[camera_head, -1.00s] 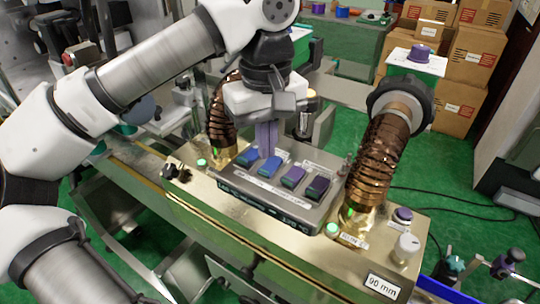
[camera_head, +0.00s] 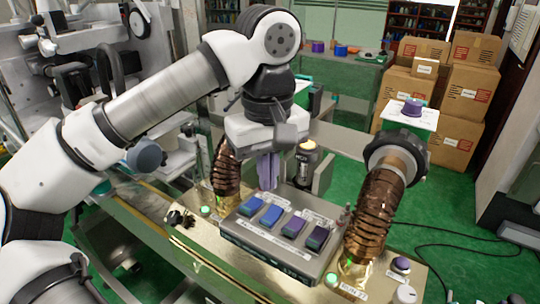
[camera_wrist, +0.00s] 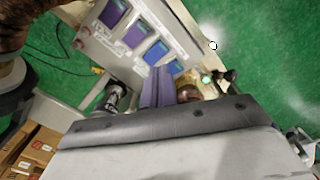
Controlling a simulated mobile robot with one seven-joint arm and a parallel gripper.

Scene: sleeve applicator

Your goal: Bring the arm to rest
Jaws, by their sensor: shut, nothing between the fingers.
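My gripper (camera_head: 268,172) hangs fingers-down above the back left part of the grey button panel (camera_head: 262,244). Its purple fingers are together with nothing between them. In the wrist view my gripper (camera_wrist: 157,88) shows its shut fingers in front of the panel's button row. The panel has blue buttons (camera_head: 271,215) on the left and purple buttons (camera_head: 294,227) on the right. A gap appears between the fingertips and the buttons, but the exact height cannot be told. My arm reaches in from the left and is bent at the elbow.
Two ribbed copper hoses flank the panel, one at right (camera_head: 372,212) and one behind my gripper at left (camera_head: 226,168). A dark cylinder with a glowing top (camera_head: 306,165) stands behind. Cardboard boxes (camera_head: 470,92) are stacked at the back right.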

